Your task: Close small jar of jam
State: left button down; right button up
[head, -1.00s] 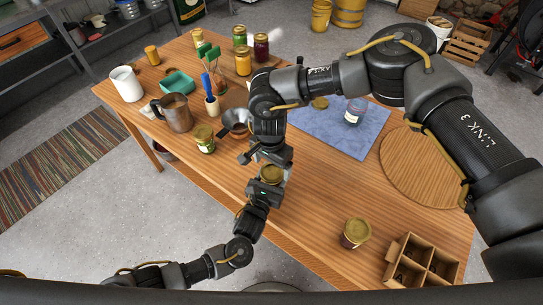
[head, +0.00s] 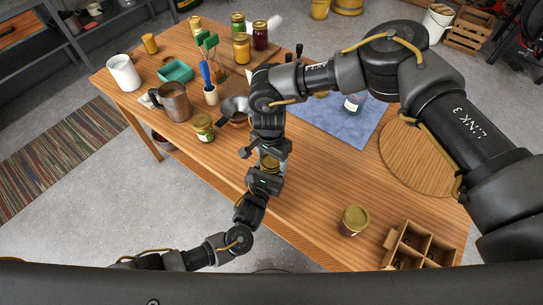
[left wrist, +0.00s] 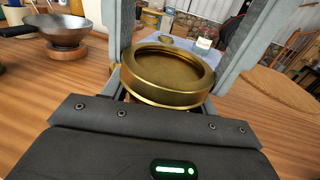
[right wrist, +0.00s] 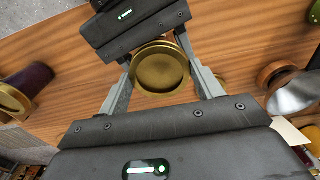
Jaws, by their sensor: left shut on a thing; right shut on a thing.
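A small jar with a gold lid (head: 269,162) is between my two grippers above the table's front edge. The round gold lid also shows in the left wrist view (left wrist: 168,75) and from above in the right wrist view (right wrist: 159,68). My left gripper (head: 266,175) is shut on the jar from the front side. My right gripper (head: 267,153) reaches down from behind and is shut on the lid, its fingers on both sides of it. The jar's body is mostly hidden, so I cannot tell how the lid sits on it.
Another gold-lidded jar (head: 354,220) stands by a divided box (head: 422,245) at the right front. A yellow-green jar (head: 203,127), metal pitcher (head: 173,101) and funnel (head: 235,108) stand left. A clear jar (head: 355,101) is on the blue cloth (head: 340,125).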

jog(key=m, duration=0.3)
jog(key=o, duration=1.1)
jog(key=shift+r, duration=2.3)
jog(key=shift+c, duration=0.2)
